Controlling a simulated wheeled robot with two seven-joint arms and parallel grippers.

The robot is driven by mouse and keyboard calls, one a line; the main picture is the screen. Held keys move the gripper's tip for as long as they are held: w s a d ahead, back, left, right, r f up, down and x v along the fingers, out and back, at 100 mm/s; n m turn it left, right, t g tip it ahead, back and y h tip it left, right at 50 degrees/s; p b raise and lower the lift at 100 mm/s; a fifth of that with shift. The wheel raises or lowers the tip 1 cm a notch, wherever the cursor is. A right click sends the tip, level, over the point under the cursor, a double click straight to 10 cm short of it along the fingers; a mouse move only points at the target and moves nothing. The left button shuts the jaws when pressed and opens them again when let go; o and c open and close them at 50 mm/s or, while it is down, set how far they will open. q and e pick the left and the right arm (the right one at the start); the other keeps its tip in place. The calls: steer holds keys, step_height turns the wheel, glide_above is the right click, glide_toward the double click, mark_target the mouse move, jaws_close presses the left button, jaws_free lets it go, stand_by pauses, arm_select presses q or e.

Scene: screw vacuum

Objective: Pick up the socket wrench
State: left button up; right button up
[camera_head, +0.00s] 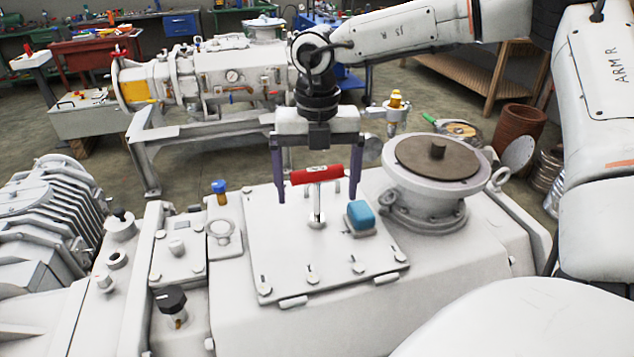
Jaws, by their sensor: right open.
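The socket wrench has a red T-handle (317,175) and a short metal shaft. It stands upright on the square bolted cover plate (262,265) of the white vacuum pump. My right gripper (318,195) comes down from above with its two dark purple fingers spread wide. One finger is to the left of the wrench and the other to the right near the handle's end. The gripper is open and holds nothing; I cannot tell whether a finger touches the handle. My left gripper is not in view.
A blue block (361,215) sits on the plate right of the wrench. A large round flange (438,160) rises at the right. A black knob (171,299) and a blue-and-yellow fitting (219,190) stand at the left. Another pump (200,75) is behind.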

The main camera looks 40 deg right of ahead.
steer(key=c, duration=1.6)
steer(key=shift+o, duration=0.2)
steer(key=shift+r, duration=0.15)
step_height(320, 180, up, 10)
steer(key=shift+f, duration=0.1)
